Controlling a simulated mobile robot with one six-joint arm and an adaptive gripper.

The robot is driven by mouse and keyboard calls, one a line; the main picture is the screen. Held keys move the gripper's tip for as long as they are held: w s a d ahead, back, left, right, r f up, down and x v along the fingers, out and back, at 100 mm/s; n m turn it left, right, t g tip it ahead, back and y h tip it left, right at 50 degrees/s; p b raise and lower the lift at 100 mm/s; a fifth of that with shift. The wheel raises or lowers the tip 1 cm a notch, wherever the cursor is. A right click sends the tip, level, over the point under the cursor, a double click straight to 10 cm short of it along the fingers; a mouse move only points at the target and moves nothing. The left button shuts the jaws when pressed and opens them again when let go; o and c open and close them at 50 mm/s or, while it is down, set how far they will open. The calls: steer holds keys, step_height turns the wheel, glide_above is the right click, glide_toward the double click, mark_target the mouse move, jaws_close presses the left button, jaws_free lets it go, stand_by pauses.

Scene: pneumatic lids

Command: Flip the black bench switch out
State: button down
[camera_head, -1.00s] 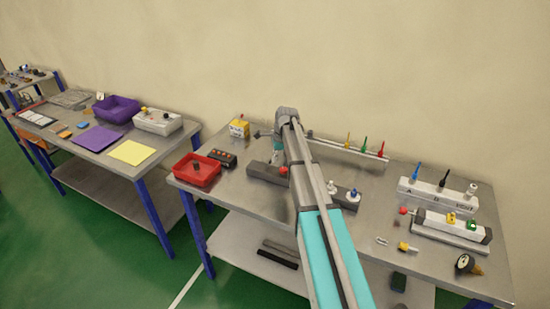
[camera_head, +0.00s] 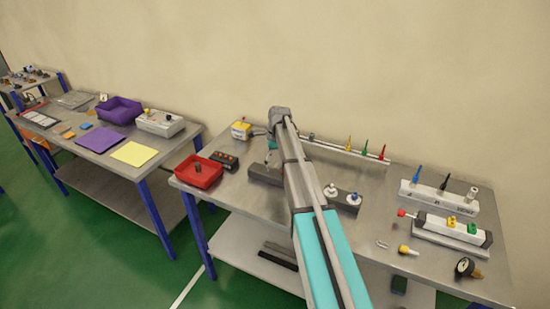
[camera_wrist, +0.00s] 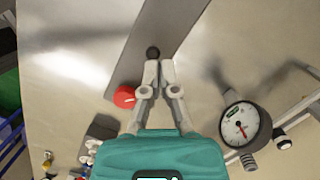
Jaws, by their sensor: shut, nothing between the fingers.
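In the wrist view a small round black knob (camera_wrist: 153,52), which looks like the bench switch, stands on a long dark grey block (camera_wrist: 178,18). My gripper (camera_wrist: 159,65) is shut and empty, its fingertips right beside the knob in the picture. I cannot tell whether they touch it. In the head view the grey block (camera_head: 262,174) is partly covered by my arm, and the black knob cannot be made out there.
A round white-faced gauge (camera_wrist: 240,124) is right of my gripper in the wrist view. In the head view a red bin (camera_head: 198,176) and a dark button box (camera_head: 223,161) lie left of the block.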

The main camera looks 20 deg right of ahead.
steer(key=shift+w+a+r, duration=0.1)
steer(key=shift+w, duration=0.05)
steer(key=shift+r+p, duration=0.75)
steer(key=shift+p, duration=0.1)
stand_by(0.3)
steer(key=w+d+r+p, duration=0.1)
steer(key=w+r+p, duration=0.2)
steer(key=r+p, duration=0.8)
steer(key=shift+w+d, duration=0.25)
stand_by(0.4)
stand_by(0.5)
